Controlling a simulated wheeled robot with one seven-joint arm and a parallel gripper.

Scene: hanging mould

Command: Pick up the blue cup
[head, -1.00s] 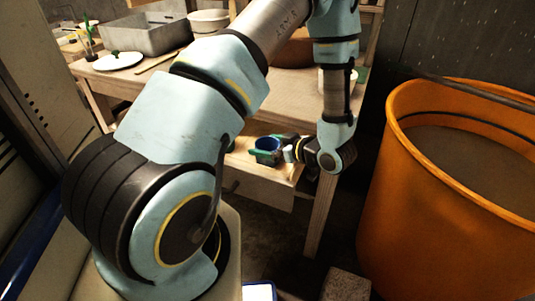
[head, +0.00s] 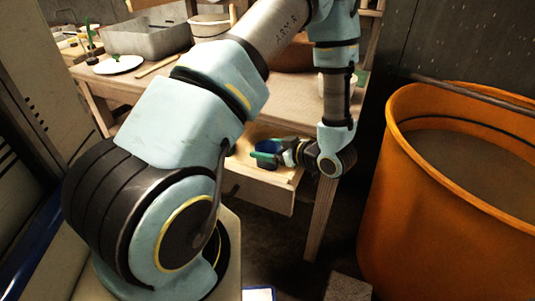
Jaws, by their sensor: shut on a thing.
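The blue cup (head: 267,147) is in the open drawer (head: 263,194) under the table, near the middle of the head view. My gripper (head: 279,152) reaches in from the right and is shut on the cup. The fingers and the wrist hide part of the cup's right side. I cannot tell whether the cup's base touches the drawer floor. A green thing (head: 262,156) shows at the cup's front left.
The wooden table (head: 150,92) above the drawer holds a grey metal basin (head: 150,40), a white plate (head: 118,65) and a pale bowl (head: 209,25). A large orange barrel (head: 400,200) stands close on the right. A table leg (head: 318,220) is below my wrist.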

